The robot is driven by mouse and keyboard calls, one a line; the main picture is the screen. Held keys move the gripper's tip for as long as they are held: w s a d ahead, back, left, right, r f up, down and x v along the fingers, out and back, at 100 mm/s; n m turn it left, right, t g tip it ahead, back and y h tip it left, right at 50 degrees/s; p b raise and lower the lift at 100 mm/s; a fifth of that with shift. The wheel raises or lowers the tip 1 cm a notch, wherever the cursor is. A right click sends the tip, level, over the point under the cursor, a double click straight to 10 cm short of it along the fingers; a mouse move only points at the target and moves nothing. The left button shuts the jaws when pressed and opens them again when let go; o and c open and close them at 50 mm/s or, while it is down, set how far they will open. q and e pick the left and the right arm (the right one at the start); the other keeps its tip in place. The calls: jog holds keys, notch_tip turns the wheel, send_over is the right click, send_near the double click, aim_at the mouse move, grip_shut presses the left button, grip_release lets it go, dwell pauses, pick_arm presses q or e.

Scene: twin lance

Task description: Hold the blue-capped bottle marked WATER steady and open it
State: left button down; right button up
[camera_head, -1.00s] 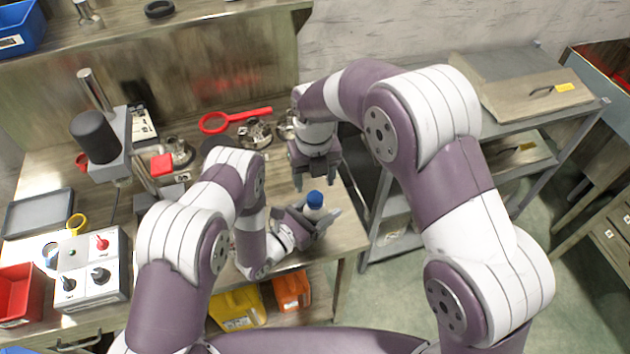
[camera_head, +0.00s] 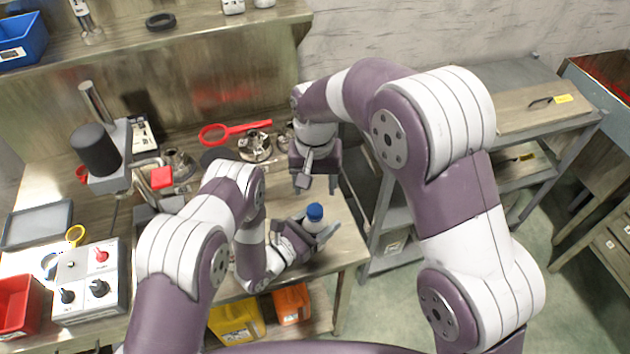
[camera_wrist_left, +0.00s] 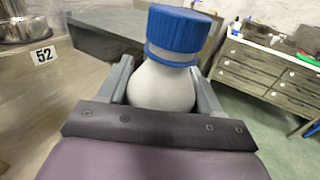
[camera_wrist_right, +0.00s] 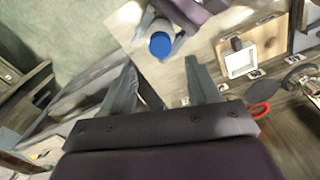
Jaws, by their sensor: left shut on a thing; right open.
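The bottle (camera_head: 314,217) has a blue cap and a whitish body, and it stands upright near the right end of the bench. Its label does not show. My left gripper (camera_head: 318,232) is shut around the bottle's body below the cap. In the left wrist view the bottle's white shoulder (camera_wrist_left: 162,86) sits between the fingers, with the blue cap (camera_wrist_left: 178,33) clear above them. My right gripper (camera_head: 316,186) is open and empty, pointing down above and behind the bottle. In the right wrist view the blue cap (camera_wrist_right: 160,44) shows beyond the open fingers (camera_wrist_right: 160,85), apart from them.
A red magnifier (camera_head: 235,130) and metal parts (camera_head: 254,147) lie behind on the bench. A grey shelf cart (camera_head: 480,165) stands to the right. Yellow (camera_head: 236,322) and orange (camera_head: 291,304) bins sit below the bench. The bench around the bottle is largely clear.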

aim_at(315, 209)
jog(key=shift+f+m, duration=0.3)
notch_tip(315, 209, down, 8)
jog(key=shift+r, duration=0.25)
jog(key=c, duration=1.1)
jog(key=n, duration=0.3)
jog(key=shift+r, duration=0.25)
jog(key=shift+r, duration=0.9)
